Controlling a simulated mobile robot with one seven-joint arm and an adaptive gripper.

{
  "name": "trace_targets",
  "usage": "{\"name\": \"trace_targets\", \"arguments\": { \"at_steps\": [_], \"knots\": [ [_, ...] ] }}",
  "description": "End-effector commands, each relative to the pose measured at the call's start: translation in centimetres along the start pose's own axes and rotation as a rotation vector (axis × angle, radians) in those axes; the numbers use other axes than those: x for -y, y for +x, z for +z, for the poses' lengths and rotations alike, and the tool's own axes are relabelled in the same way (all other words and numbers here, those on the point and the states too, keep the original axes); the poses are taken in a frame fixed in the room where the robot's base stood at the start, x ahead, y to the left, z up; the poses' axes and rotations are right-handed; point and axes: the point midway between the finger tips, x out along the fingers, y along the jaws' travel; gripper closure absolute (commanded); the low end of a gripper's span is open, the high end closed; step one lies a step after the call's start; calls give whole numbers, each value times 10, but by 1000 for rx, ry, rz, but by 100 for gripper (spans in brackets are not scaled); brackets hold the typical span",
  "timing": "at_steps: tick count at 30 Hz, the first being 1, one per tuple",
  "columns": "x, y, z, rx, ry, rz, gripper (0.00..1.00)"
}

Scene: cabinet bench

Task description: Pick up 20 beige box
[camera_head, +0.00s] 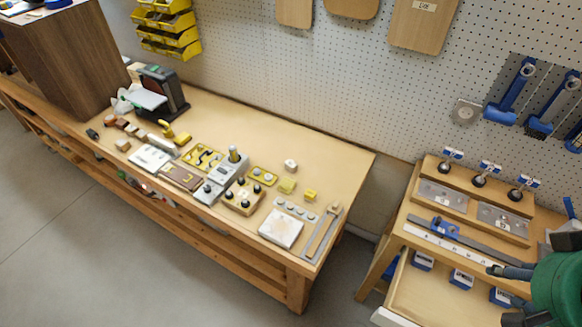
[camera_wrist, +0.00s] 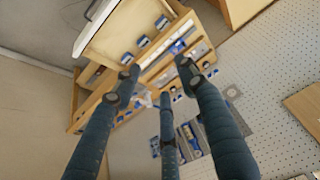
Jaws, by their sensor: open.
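No label reading 20 is legible, so I cannot tell which item is the 20 beige box. Small beige and tan blocks lie on the long wooden bench (camera_head: 330,161). One tan block (camera_head: 122,145) is at its left end, and a small pale box (camera_head: 291,166) is near the middle back. My gripper (camera_head: 500,292) is at the lower right of the head view, partly cut off, beside the small workbench and far from the long bench. In the wrist view my gripper (camera_wrist: 156,78) has its dark fingers spread, with nothing between them.
The small workbench (camera_head: 408,213) stands at the right with an open drawer (camera_head: 425,290) holding blue boxes (camera_head: 461,278). Blue tools (camera_head: 513,92) hang on the pegboard (camera_head: 330,70). A brown cabinet (camera_head: 75,60) stands on the long bench's left end. The bench's back right is mostly bare.

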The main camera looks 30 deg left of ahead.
Motion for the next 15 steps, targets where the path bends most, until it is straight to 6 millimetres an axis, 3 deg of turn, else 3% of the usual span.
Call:
{"name": "trace_targets", "arguments": {
  "at_steps": [2, 15],
  "knots": [
    [0, 0, 0, 0, 0, 0, 39],
    [2, 0, -6, 3, -22, -2, 39]
  ]
}}
